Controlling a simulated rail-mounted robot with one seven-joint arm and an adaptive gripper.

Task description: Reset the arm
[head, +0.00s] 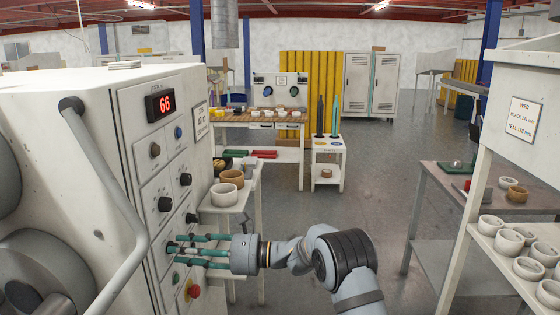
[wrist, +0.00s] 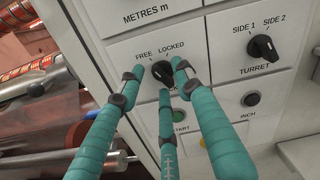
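My gripper (head: 174,247) is at the left, with its teal fingers reaching to the front panel of the white machine (head: 165,110). In the wrist view the three teal fingers (wrist: 160,78) are spread around a black knob (wrist: 163,71) under the labels FREE and LOCKED. A gap shows between the left fingertip and the knob; contact by the other fingers is unclear. The knob's setting cannot be told. My gripper looks open and holds nothing visible. My arm (head: 345,260) reaches in from the lower right.
The wrist view shows the TURRET knob (wrist: 262,48) and INCH button (wrist: 250,99) to the right. A red stop button (head: 193,291) and a curved handle (head: 110,200) are close to my gripper. A side shelf with bowls (head: 223,195) stands behind it. A grey table (head: 450,185) is right.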

